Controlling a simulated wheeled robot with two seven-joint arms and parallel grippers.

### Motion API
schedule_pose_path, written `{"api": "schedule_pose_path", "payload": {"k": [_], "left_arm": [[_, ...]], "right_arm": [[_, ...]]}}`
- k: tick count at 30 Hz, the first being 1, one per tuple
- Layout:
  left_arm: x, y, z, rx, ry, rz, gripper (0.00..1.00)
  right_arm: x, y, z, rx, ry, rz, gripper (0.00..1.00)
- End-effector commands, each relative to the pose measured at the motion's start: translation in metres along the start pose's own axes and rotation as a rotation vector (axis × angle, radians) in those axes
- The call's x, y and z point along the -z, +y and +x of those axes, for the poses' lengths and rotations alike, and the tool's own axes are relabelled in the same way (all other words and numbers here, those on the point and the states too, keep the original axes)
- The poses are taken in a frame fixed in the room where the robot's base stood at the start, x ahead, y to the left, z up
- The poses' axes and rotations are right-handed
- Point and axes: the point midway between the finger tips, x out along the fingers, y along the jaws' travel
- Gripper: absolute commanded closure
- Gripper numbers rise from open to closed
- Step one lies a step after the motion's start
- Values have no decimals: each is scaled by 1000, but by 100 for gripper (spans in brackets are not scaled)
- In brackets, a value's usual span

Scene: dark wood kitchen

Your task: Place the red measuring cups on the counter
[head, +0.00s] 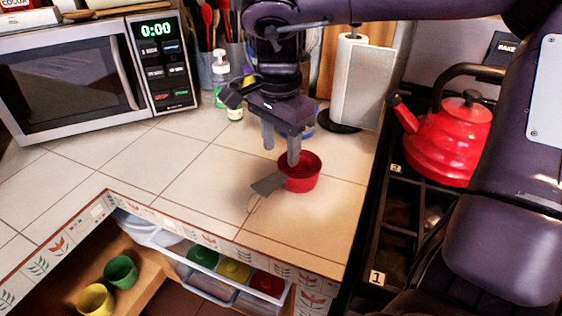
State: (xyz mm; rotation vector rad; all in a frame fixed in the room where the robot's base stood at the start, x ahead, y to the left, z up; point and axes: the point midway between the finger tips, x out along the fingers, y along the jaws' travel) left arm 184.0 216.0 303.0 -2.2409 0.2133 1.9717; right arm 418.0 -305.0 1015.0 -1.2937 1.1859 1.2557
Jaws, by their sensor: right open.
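A red measuring cup (301,181) stands upright on the tiled counter (190,180), its grey handle pointing to the lower left. My right gripper (281,152) is open with its fingers pointing down. One fingertip is at the cup's far rim or just above its opening; I cannot tell whether it touches. My left gripper does not show. Another red item (267,283) lies in the open drawer below the counter edge, beside a yellow and a green one.
A microwave (70,75) stands at the back left. A soap bottle (221,75) and a paper towel roll (356,80) stand behind the gripper. A red kettle (447,140) sits on the stove at right. Green and yellow cups (121,271) are lower left. The counter's left-middle is clear.

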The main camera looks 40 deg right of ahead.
Motion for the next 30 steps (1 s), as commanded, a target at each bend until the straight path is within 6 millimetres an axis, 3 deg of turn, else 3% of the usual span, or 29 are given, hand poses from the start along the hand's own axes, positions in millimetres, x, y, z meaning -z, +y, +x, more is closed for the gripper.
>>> {"api": "schedule_pose_path", "payload": {"k": [1,6,25,30], "left_arm": [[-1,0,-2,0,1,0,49],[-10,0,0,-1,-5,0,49],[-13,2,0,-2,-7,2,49],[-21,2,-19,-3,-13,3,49]], "right_arm": [[0,0,-11,2,2,0,53],[0,0,-28,0,1,0,53],[0,0,-31,-1,-1,-1,53],[0,0,-54,0,-1,-1,53]]}}
